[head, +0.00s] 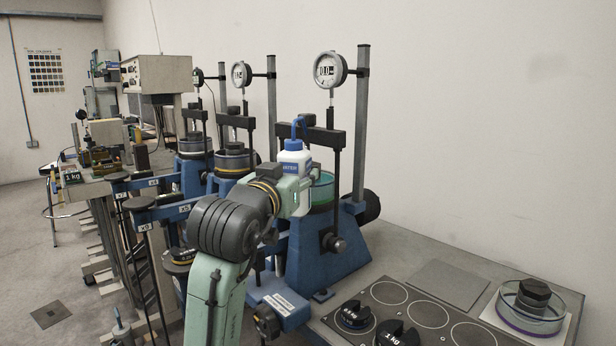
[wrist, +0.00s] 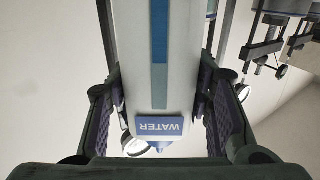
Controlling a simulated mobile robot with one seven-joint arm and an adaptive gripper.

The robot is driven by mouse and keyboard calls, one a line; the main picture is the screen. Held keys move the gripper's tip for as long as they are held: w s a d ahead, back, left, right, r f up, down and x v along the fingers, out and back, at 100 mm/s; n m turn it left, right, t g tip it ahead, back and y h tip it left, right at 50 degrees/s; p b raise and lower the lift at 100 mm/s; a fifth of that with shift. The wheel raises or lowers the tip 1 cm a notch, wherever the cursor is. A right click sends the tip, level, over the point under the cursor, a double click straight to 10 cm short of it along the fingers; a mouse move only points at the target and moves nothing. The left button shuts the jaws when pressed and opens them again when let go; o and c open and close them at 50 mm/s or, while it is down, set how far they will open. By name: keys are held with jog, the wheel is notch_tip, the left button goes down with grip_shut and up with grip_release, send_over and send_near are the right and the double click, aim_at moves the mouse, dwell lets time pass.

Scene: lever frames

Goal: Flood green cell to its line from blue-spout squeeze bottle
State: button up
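The squeeze bottle (head: 294,157), white with a blue cap, blue bent spout and a WATER label, stands upright in my gripper (head: 292,188). In the wrist view the bottle (wrist: 160,70) fills the space between the two finger pads, and my gripper (wrist: 165,112) is shut on it. The green cell (head: 322,192), a clear cup with a green band, sits on the nearest blue lever frame, just behind and right of my gripper. My gripper and the bottle partly hide its left side. Its line and water level are too small to tell.
The nearest frame's post (head: 361,130), dial gauge (head: 330,70) and black crossbar (head: 325,137) stand close to the bottle. Other cells (head: 232,162) are on frames further left. A purple-banded cell (head: 531,309) and black weights (head: 356,315) lie on the bench at right.

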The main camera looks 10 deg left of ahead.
aim_at(290, 150)
jog(key=c, duration=0.3)
jog(key=shift+r+p, duration=2.15)
jog(key=shift+r, duration=0.45)
